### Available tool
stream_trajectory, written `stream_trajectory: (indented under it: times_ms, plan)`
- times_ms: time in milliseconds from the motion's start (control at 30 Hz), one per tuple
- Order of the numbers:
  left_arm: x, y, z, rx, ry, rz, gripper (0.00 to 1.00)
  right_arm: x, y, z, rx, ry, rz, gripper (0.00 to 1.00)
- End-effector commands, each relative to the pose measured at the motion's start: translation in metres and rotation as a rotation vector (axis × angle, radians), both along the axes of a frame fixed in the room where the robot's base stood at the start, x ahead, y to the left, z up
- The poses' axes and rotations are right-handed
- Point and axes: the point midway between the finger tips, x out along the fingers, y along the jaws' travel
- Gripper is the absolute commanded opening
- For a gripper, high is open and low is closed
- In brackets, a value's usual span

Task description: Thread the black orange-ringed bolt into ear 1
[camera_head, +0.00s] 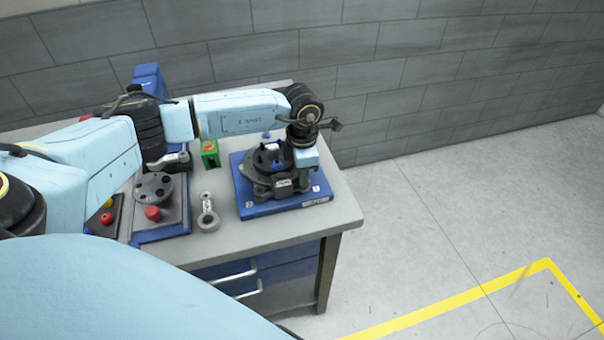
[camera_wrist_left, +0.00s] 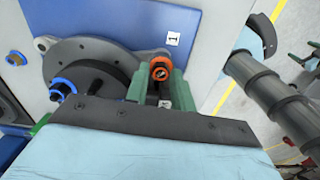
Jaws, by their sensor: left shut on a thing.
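My left gripper (camera_head: 303,182) points down over the right side of the blue fixture plate (camera_head: 262,207). In the left wrist view its green fingers (camera_wrist_left: 160,88) are shut on the black bolt with the orange ring (camera_wrist_left: 161,69). The bolt's head faces the camera. It is at the grey ear (camera_wrist_left: 146,55) beside the label "1" (camera_wrist_left: 173,39), on the rim of the grey round chassis part (camera_wrist_left: 68,55). The bolt and fingers cover most of the ear and its hole, so I cannot tell how deep the bolt sits. My right gripper is not in view.
A blue-ringed piece (camera_wrist_left: 62,88) sits on the chassis part. On the table (camera_head: 225,222) stand a green holder (camera_head: 210,153), a grey ringed tool (camera_head: 208,215) and a tray with a grey disc (camera_head: 153,187) and red knob (camera_head: 153,213). The wall is behind.

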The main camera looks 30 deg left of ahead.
Motion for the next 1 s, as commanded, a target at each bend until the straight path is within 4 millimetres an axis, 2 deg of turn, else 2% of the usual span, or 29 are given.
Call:
stream_trajectory:
  times_ms: [33,167,367,467,633,867,900,1000]
  plan:
    - [-0.002,-0.002,-0.007,-0.002,0.004,-0.008,0.00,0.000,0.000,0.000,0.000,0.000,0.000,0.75]
    - [-0.002,-0.002,-0.007,-0.002,0.004,-0.020,0.00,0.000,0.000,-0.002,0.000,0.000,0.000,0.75]
    - [-0.001,-0.002,-0.011,-0.002,0.004,-0.214,0.00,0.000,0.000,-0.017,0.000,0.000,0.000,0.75]
    - [-0.002,-0.002,-0.009,-0.002,0.004,-0.235,0.00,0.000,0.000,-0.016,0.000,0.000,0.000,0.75]
    - [-0.001,-0.002,-0.010,-0.002,0.005,-0.344,0.00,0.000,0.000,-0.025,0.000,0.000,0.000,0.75]
    - [-0.001,-0.001,-0.008,0.000,0.005,-0.371,0.00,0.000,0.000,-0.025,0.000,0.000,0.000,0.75]
    - [-0.001,-0.001,-0.008,0.000,0.004,-0.371,0.20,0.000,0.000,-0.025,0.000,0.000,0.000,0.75]
    - [-0.001,-0.001,-0.008,0.000,0.005,-0.370,0.33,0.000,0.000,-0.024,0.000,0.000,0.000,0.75]
